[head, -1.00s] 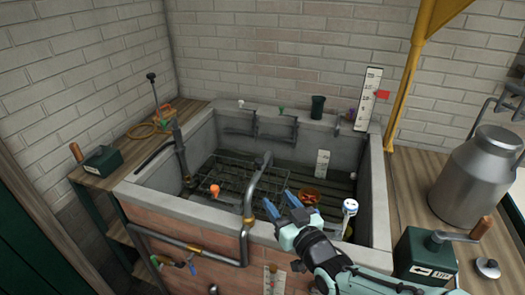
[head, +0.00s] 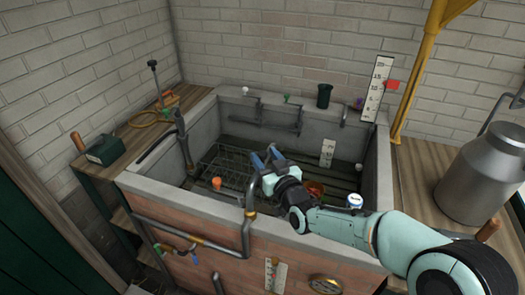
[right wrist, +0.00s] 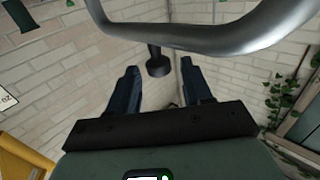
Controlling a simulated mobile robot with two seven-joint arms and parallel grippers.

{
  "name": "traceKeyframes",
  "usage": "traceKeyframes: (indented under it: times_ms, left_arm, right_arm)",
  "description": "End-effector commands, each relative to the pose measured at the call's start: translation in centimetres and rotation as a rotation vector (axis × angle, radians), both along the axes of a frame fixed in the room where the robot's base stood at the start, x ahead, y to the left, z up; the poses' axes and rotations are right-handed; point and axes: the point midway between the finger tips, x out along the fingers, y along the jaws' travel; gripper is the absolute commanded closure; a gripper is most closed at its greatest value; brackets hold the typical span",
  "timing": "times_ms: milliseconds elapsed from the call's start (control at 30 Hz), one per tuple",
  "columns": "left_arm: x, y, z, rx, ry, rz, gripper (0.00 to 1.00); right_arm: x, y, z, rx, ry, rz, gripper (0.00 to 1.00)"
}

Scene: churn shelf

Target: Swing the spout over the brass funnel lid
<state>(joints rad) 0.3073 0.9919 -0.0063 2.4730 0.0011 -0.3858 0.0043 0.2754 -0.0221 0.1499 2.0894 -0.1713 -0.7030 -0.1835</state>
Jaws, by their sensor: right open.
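The spout (head: 246,230) is a bent grey pipe with a brass collar, rising at the trough's front rim; its upper part is hidden behind my right gripper in the head view. In the right wrist view the grey spout (right wrist: 200,45) curves across the top, and a dark round end shows between the fingertips. My right gripper (head: 266,156), also in the right wrist view (right wrist: 160,85), is open and empty beside the spout's upper part; contact is unclear. An orange-brown round thing (head: 315,188) lies in the trough, partly hidden; I cannot tell whether it is the brass funnel lid. My left gripper is not in view.
The stone trough (head: 160,190) has a wire rack (head: 222,165) inside. A white-topped post (head: 354,201) stands close behind my right forearm. A milk can (head: 472,185) stands on the right bench. A dark green box (head: 105,149) sits on the left bench.

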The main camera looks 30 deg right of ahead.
Motion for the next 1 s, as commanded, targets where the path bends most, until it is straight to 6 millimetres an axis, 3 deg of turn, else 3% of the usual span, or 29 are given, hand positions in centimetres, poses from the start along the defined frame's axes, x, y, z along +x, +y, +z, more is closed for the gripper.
traceKeyframes:
  times_ms: [200, 533, 700, 1000]
  left_arm:
    - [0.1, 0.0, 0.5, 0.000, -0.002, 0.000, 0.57]
    - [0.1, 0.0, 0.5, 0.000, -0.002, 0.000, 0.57]
    - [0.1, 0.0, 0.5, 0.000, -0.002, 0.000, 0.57]
    - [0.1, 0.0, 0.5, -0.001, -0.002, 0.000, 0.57]
  right_arm:
    - [2.1, -0.2, 0.0, -0.001, 0.001, 0.000, 0.50]
    - [2.4, -0.2, 0.0, -0.001, 0.001, 0.000, 0.50]
    - [2.4, -0.2, 0.0, -0.001, 0.000, 0.000, 1.00]
    - [2.6, 0.0, 0.2, 0.000, -0.006, 0.000, 1.00]
